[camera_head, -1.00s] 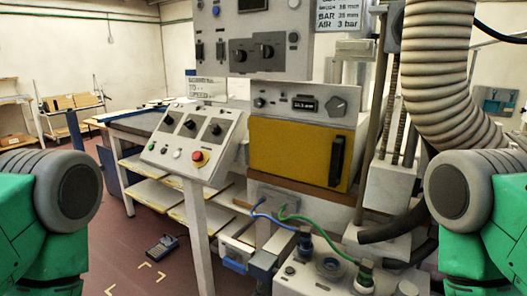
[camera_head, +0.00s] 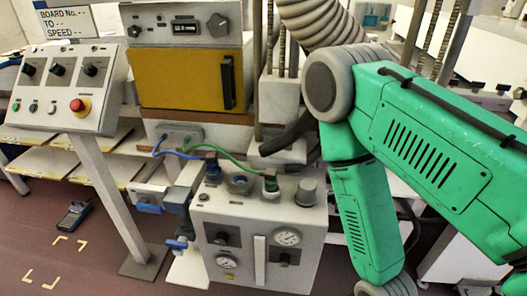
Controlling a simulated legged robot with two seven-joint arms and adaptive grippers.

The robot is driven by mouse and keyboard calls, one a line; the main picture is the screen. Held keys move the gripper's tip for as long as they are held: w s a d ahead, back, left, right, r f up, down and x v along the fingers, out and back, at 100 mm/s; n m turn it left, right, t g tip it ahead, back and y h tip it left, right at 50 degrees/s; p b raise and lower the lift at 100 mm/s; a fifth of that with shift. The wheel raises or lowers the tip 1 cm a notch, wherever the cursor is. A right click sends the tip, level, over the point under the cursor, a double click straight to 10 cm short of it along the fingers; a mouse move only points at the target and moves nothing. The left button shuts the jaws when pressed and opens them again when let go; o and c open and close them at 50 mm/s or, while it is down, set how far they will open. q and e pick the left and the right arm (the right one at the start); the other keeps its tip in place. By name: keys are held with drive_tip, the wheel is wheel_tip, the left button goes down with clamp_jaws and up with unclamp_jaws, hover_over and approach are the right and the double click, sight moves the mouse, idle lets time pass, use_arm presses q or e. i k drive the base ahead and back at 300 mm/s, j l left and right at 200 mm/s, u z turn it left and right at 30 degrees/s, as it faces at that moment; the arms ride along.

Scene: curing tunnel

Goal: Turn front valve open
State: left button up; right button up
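Two blue valve handles show at the left side of a white pump box (camera_head: 262,240) with gauges. The upper blue handle (camera_head: 150,207) lies at the end of a grey fitting. The lower blue handle (camera_head: 175,244) sits close to the box's left edge. I cannot tell which is the front valve, or whether either is open. My green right arm comes in from the right and bends down past the box's right side. Its gripper is below the picture. My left arm and gripper are out of view.
A control panel with a red stop button (camera_head: 80,105) stands at the left on a grey post (camera_head: 112,190). A yellow-doored oven (camera_head: 190,80) is behind the box. Blue and green hoses (camera_head: 235,165) run to its top. Floor at the lower left is mostly clear.

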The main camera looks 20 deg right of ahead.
sight(453, 82)
drive_tip(key=z, duration=1.3)
drive_tip(key=i+l, duration=0.1)
drive_tip(key=l, duration=0.4)
drive_tip(key=i+l+u, duration=0.1)
drive_tip(key=l, duration=0.35)
drive_tip(key=i+l, duration=0.1)
drive_tip(key=l, duration=0.4)
drive_tip(key=i+u, duration=0.05)
